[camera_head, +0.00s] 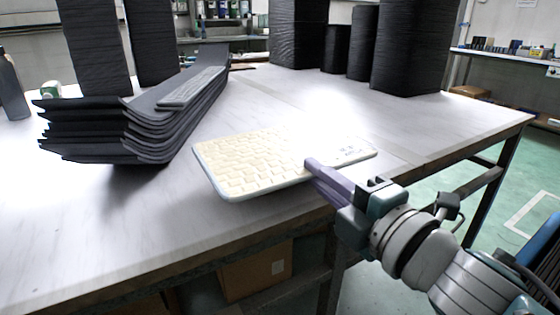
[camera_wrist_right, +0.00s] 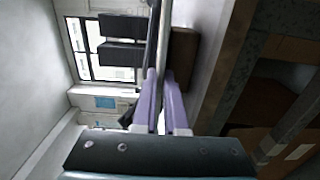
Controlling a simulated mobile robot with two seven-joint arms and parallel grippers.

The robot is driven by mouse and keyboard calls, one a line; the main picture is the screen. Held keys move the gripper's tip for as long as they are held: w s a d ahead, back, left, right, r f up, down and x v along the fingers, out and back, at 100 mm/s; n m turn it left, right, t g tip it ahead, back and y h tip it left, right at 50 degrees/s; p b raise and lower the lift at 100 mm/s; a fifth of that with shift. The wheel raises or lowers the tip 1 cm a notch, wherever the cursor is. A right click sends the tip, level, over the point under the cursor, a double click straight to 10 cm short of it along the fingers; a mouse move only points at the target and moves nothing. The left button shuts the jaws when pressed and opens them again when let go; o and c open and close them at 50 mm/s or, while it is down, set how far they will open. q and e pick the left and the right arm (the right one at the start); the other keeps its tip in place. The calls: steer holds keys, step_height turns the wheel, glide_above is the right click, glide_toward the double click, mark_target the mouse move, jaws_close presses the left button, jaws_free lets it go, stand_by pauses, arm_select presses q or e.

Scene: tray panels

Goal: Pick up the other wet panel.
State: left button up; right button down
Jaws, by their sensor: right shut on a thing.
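A cream panel (camera_head: 250,165) with a brick-like raised pattern and a pale rim is near the table's front edge. Its narrower right end (camera_head: 352,153) shows beyond the fingers. My right gripper (camera_head: 318,170) comes in from the lower right, its purple fingers shut on the panel's near edge. In the right wrist view the purple fingers (camera_wrist_right: 160,100) are close together on the panel, a thin edge-on strip (camera_wrist_right: 154,45). I cannot tell whether the panel touches the table. My left gripper is not in view.
A stack of dark curved sheets (camera_head: 130,135) stands on the table (camera_head: 130,230) at left, with a grey patterned panel (camera_head: 192,88) on top. Tall black wrapped columns (camera_head: 408,45) stand at the back. A dark bottle (camera_head: 10,90) is at far left. The table's right side is clear.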

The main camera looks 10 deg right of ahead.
step_height(320, 180, up, 2)
steer(key=shift+r+p, duration=0.1)
steer(key=shift+p, duration=0.35)
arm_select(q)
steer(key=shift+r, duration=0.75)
arm_select(e)
steer(key=shift+f, duration=0.25)
arm_select(q)
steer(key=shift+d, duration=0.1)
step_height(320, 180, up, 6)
steer(key=p, duration=0.5)
steer(key=shift+p, duration=0.4)
arm_select(e)
steer(key=s+d+r, duration=0.2)
steer(key=s+r, duration=0.2)
steer(key=s, duration=0.3)
steer(key=shift+s+d, duration=0.25)
steer(key=shift+d, duration=0.15)
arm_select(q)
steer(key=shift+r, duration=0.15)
arm_select(e)
steer(key=shift+r, duration=0.1)
